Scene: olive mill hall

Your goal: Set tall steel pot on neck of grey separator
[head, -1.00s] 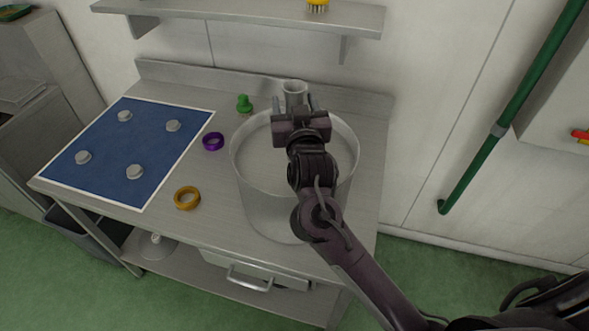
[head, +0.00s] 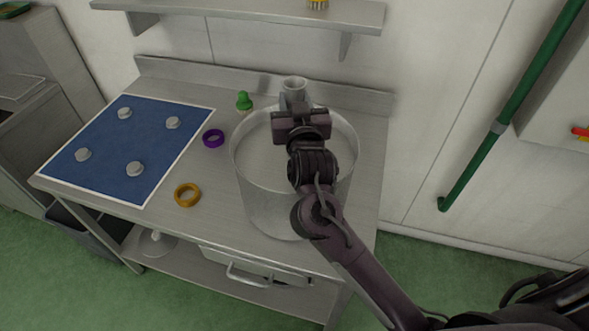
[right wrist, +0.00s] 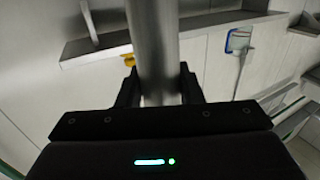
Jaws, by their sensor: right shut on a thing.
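A narrow, upright steel cylinder, the tall steel pot (head: 293,83), shows its round open top at the back of the steel table, beyond a wide vessel. My right gripper (head: 294,100) is shut on its side. In the right wrist view the pot (right wrist: 155,45) runs between the two dark fingers (right wrist: 159,90). Its base is hidden, so I cannot tell whether it touches the table. The wide, open-topped grey steel vessel (head: 258,190) stands under my right arm. I cannot tell whether it is the separator; no neck shows on it. My left gripper is not in view.
On the table (head: 225,215) lie a purple ring (head: 213,138), an orange ring (head: 187,195) and a green stopper-like piece (head: 244,101). A blue mat (head: 105,155) with several grey knobs lies at left. A wall shelf (head: 240,14) hangs above the back. A green pipe (head: 515,100) runs at right.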

